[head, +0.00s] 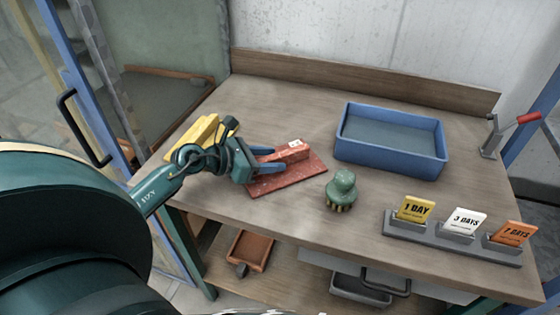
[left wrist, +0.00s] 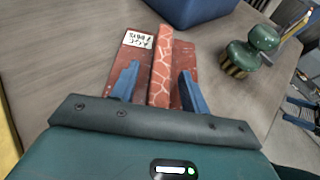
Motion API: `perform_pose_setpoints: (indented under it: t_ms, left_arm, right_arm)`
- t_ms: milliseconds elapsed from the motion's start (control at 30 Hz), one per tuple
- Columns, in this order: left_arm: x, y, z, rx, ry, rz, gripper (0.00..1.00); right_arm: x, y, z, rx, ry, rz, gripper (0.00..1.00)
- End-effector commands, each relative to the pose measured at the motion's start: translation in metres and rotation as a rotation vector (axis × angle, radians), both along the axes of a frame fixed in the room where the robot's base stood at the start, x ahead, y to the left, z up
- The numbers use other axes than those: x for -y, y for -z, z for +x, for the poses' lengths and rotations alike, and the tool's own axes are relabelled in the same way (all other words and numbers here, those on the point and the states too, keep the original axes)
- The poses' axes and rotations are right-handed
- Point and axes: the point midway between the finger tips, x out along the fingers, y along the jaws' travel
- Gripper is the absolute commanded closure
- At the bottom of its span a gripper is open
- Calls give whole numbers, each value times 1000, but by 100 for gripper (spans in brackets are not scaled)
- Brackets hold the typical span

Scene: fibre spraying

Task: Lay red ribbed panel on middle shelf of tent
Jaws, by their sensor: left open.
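The red ribbed panel (head: 300,170) lies flat on the workbench, with one raised rib along its middle and a white label. In the left wrist view the panel (left wrist: 184,62) shows pale web-like lines on the rib. My left gripper (head: 268,160) is open over the panel's near-left part, with its blue fingers on either side of the rib. In the left wrist view a gap shows between the rib and the right finger; contact at the left finger cannot be told. A blue-framed enclosure, seemingly the tent (head: 82,110), stands at the left; one inner surface (head: 165,97) shows. My right gripper is not in view.
A green-handled brush (head: 341,188) stands right of the panel. A blue tray (head: 392,165) sits behind it. A yellow piece (head: 200,132) lies behind my left arm. A card holder (head: 450,240) is at the front right. A wooden backboard (head: 360,80) edges the bench.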

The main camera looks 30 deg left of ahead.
Motion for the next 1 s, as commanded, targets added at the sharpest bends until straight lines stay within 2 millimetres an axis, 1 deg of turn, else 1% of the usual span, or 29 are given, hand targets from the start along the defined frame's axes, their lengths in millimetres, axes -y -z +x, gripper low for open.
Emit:
perform_pose_setpoints:
  t_ms: [67,267,833,1000]
  left_arm:
    - [2,1,3,1,0,-1,55]
    - [2,2,3,0,0,0,55]
    - [2,2,3,-1,0,1,100]
    - [2,2,3,-1,0,1,100]
  right_arm:
    - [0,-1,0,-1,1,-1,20]
    - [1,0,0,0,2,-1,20]
    - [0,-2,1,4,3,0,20]
    - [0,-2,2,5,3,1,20]
